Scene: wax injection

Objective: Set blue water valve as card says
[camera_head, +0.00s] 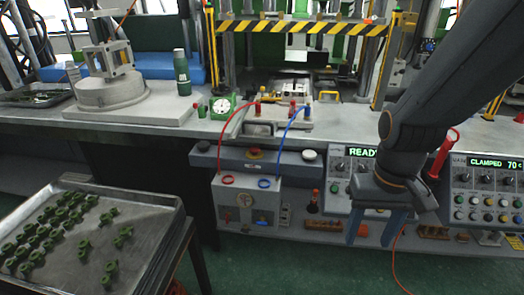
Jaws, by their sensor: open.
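A grey box (246,194) hangs below the front of the bench, with a red hose and a blue hose (292,138) running up from it. On its front, the blue water valve (263,216) appears as a small blue part under the blue hose's ring, with a small yellow patch by it. A red part (228,215) sits to its left. The valve's handle angle is too small to tell. I cannot make out a readable card. My gripper (376,232) is open and empty, pointing down in front of the control panel, right of the box and apart from the valve.
A control panel reading READY (361,152) is partly behind my arm. Another panel reads CLAMPED 70 (492,163). A metal tray (160,196) of green parts stands at the lower left. The floor in front looks mostly clear.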

